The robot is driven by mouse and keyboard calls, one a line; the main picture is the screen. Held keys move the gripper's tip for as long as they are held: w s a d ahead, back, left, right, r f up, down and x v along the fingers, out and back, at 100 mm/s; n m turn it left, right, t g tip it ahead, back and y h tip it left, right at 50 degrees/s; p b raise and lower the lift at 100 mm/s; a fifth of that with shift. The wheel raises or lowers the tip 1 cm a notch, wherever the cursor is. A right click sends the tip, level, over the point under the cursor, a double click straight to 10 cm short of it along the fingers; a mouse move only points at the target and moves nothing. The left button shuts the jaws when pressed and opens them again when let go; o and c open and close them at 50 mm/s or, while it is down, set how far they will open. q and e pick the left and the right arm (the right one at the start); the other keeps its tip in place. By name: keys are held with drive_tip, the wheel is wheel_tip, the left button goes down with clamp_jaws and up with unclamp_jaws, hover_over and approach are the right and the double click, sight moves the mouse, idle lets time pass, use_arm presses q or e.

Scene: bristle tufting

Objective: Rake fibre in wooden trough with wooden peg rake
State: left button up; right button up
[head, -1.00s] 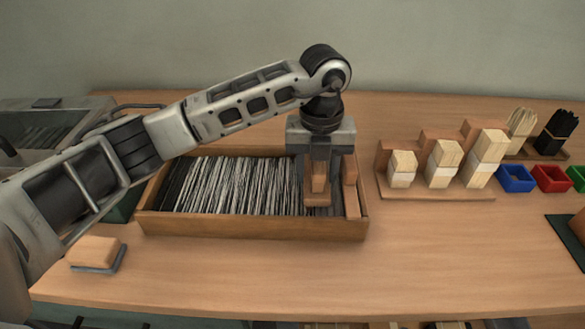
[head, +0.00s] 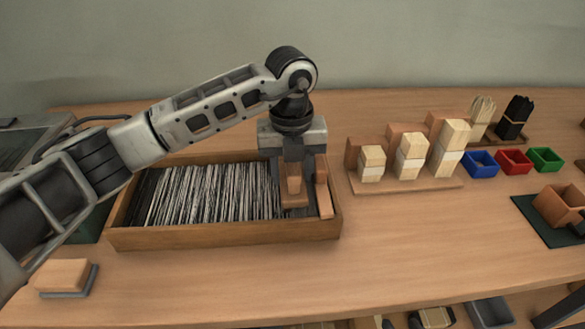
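The wooden trough (head: 220,237) stands on the bench left of centre. Its long black-and-white fibre (head: 205,195) lies in a tilted, roughly parallel layer filling most of it.
A wooden block on a grey base (head: 66,278) lies at the bench's front left. A stepped stand (head: 405,186) with pale blocks is right of the trough. Behind are blue (head: 480,165), red (head: 514,161) and green (head: 545,160) bins. The bench front (head: 340,275) is clear.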

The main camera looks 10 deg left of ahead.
use_arm(q)
drive_tip(key=shift+s+a, duration=0.2)
drive_tip(key=shift+a, duration=0.35)
drive_tip(key=shift+s+a, duration=0.15)
drive_tip(key=shift+a, duration=0.35)
drive_tip(key=shift+d, duration=0.15)
drive_tip(key=shift+w+d, duration=0.2)
drive_tip(key=shift+d, duration=0.35)
drive_tip(key=shift+w+d, duration=0.2)
drive_tip(key=shift+d, duration=0.3)
drive_tip(key=s+a, duration=0.1)
drive_tip(key=a, duration=0.2)
drive_tip(key=s+a, duration=0.1)
drive_tip(key=a, duration=0.3)
drive_tip(key=s+a, duration=0.1)
drive_tip(key=a, duration=0.2)
drive_tip(key=shift+s+a, duration=0.15)
drive_tip(key=shift+a, duration=0.15)
drive_tip(key=s+a, duration=0.1)
drive_tip(key=a, duration=0.4)
drive_tip(key=s+a+b, duration=0.1)
drive_tip(key=s+a, duration=0.1)
drive_tip(key=a, duration=0.4)
drive_tip(key=s+a+b, duration=0.1)
drive_tip(key=s+a, duration=0.1)
drive_tip(key=a, duration=0.4)
drive_tip(key=shift+s, duration=0.2)
